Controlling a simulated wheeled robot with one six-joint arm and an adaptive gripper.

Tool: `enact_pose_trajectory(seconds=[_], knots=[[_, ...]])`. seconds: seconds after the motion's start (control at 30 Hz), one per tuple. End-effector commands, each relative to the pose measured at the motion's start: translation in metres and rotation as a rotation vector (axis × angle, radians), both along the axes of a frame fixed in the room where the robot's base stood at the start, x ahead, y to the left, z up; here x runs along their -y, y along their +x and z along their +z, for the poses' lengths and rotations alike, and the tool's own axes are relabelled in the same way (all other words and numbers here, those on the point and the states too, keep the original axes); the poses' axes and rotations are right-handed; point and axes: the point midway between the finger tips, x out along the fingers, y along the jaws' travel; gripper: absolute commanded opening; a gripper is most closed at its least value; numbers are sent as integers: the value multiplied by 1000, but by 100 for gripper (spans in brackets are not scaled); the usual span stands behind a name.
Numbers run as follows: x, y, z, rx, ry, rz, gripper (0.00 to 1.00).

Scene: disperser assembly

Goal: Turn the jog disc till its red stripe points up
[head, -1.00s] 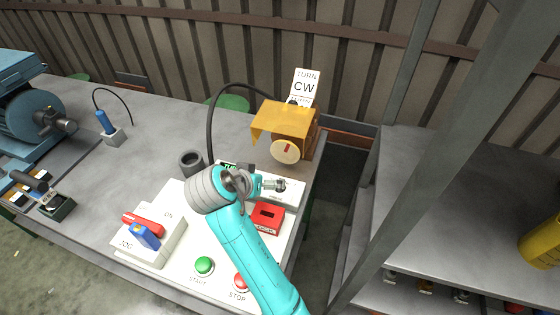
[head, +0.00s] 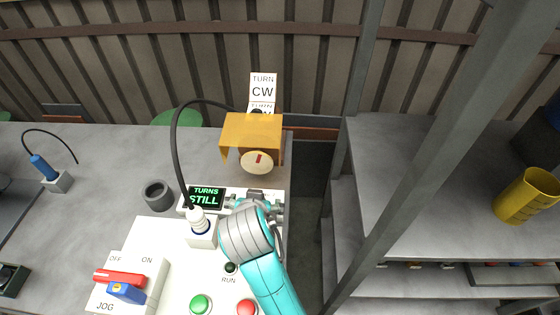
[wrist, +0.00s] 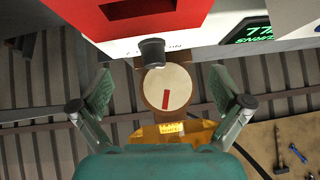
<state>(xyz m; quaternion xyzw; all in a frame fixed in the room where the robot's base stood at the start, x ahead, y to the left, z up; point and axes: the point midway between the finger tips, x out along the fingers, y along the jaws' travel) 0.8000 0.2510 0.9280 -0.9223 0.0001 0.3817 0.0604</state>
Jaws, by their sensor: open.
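The jog disc (head: 251,167) is a round cream disc on the front of an orange-yellow housing (head: 238,130). Its short red stripe (head: 259,158) runs from near the middle up and slightly right in the head view. In the wrist view the disc (wrist: 155,82) shows between the fingers, with its stripe (wrist: 166,100) toward the picture's bottom. My gripper (head: 254,203) is in front of and below the disc, apart from it. Its fingers (wrist: 160,97) are spread wide and hold nothing. A sign behind the housing reads "TURN CW" (head: 263,91).
A display (head: 206,197) reading "TURNS STILL" is left of my gripper. A corded white probe (head: 202,222) stands nearby. A black knob (wrist: 152,52) and a red box (wrist: 140,18) are close in the wrist view. An OFF/ON/JOG switch panel (head: 150,272) is at lower left.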

Motion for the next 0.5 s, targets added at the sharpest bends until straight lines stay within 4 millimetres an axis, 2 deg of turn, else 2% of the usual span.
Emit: enact_pose_trajectory(seconds=[0.13,0.23,0.5], knots=[[-4,1,1,3,9,15,100],[-5,10,1,3,10,13,100],[-8,57,1,3,9,10,100]])
